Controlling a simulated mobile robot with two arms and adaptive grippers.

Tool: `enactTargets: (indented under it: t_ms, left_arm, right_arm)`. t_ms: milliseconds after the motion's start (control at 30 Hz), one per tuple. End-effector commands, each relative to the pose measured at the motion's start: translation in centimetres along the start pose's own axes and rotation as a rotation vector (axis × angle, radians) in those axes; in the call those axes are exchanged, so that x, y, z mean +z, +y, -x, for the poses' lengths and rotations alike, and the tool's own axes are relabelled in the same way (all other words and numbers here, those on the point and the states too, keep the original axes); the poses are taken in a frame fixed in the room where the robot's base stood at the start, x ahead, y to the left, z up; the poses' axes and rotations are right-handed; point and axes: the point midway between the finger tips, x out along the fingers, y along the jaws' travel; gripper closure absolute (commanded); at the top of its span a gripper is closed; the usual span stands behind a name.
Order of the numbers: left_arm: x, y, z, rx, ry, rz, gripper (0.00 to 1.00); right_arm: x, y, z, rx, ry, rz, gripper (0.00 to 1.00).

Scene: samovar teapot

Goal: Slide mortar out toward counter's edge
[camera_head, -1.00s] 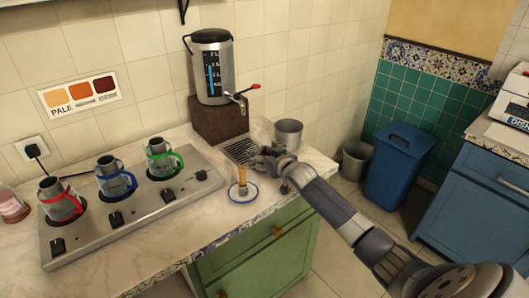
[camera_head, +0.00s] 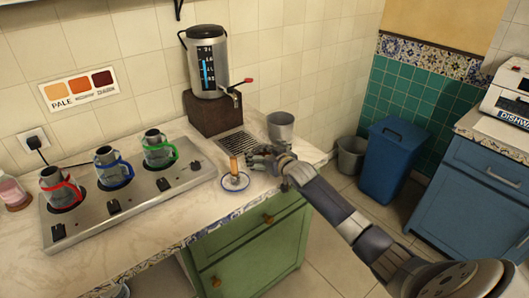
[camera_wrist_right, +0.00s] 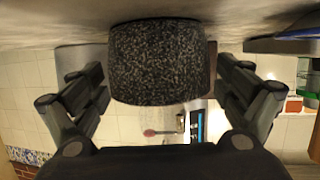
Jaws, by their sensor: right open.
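In the right wrist view, which appears upside down, a dark speckled stone mortar (camera_wrist_right: 158,62) sits between the spread fingers of my right gripper (camera_wrist_right: 160,85). Gaps show on both sides of it, so I see no grip on it. In the head view my right gripper (camera_head: 262,157) is low at the counter's right end, and the mortar cannot be told apart from the dark fingers there. A blue-rimmed saucer (camera_head: 237,186) with a wooden-handled item (camera_head: 233,165) lies just left of the gripper. My left gripper is out of view.
A grey cup (camera_head: 280,127) stands just behind the gripper. The samovar (camera_head: 210,65) stands on a brown block with a drip tray (camera_head: 238,143) in front. A burner plate (camera_head: 130,195) with three glass pots fills the left. The counter edge (camera_head: 215,228) is in front.

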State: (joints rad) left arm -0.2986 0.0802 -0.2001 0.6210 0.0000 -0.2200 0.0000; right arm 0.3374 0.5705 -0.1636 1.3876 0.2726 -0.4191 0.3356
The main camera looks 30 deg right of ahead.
Motion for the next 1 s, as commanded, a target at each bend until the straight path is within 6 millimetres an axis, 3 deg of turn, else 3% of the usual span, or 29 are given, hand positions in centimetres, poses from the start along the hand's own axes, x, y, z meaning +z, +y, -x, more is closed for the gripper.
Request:
enactTargets:
  t_ms: [467, 1000]
  left_arm:
    - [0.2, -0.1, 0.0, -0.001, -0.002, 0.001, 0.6]
    - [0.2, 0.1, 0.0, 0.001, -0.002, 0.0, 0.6]
  right_arm:
    - [0.0, -0.1, 1.0, -0.002, 0.002, 0.001, 0.05]
    - [0.1, 0.0, 9.7, -0.001, 0.0, 0.002, 0.05]
